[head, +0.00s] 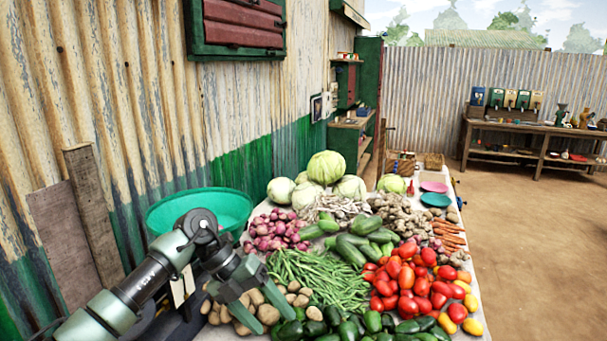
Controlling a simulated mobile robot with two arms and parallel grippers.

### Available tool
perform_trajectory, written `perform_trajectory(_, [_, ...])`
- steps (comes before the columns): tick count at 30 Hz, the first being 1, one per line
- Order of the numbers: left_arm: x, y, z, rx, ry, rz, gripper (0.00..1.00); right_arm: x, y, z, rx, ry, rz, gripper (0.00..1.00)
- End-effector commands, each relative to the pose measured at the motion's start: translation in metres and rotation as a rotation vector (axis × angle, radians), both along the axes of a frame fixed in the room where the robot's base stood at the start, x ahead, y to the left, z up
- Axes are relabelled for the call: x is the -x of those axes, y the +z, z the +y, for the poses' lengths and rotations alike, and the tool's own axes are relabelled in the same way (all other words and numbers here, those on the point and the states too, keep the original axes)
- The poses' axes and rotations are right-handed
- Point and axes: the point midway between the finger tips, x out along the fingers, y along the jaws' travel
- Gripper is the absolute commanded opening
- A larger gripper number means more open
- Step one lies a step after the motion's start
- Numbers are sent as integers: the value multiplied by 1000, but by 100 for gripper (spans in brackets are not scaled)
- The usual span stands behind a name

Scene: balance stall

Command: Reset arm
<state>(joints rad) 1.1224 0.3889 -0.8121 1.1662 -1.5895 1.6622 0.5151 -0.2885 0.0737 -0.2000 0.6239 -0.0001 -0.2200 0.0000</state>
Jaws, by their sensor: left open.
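My left arm comes in from the lower left, and its gripper (256,302) hangs over the near left part of the produce table. Its two green-grey fingers are apart and point down, above the potatoes (268,314) and beside the green beans (310,274). I see nothing between the fingers. I cannot tell whether the fingertips touch the potatoes. My right gripper does not show in the head view.
The table holds tomatoes (407,278), cucumbers (352,250), onions (277,231) and cabbages (326,168). A green basin (160,214) stands behind my arm by the corrugated wall (130,130). Open dirt floor (530,240) lies right of the table.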

Motion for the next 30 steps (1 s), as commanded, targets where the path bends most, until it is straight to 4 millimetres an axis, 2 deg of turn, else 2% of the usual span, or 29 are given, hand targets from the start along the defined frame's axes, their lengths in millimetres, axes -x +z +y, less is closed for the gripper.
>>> perform_trajectory(1, [4,-16,-16,99,23,41,68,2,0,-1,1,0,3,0])
perform_trajectory(4, [3,-39,-49,338,117,113,68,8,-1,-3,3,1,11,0])
perform_trajectory(6, [-2,-59,-67,531,246,181,68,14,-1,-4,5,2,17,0])
perform_trajectory(8, [-12,-83,-73,700,414,246,68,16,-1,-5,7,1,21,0])
perform_trajectory(10, [-26,-122,-65,857,663,321,68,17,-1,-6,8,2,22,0])
perform_trajectory(13, [-36,-190,-33,974,1017,406,68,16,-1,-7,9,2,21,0])
perform_trajectory(17, [-20,-277,11,990,1381,487,68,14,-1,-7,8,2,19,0])
perform_trajectory(21, [23,-366,54,925,1713,561,68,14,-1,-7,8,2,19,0])
perform_trajectory(23, [47,-400,70,880,1841,590,68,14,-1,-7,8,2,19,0])
perform_trajectory(24, [66,-423,81,845,1923,608,68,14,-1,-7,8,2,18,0])
perform_trajectory(26, [97,-455,95,785,2039,636,68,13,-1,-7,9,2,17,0])
perform_trajectory(27, [118,-475,104,740,2114,653,68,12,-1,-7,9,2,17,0])
perform_trajectory(29, [153,-502,116,670,2220,681,68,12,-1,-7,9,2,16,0])
perform_trajectory(30, [178,-519,123,620,2288,700,68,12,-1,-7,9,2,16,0])
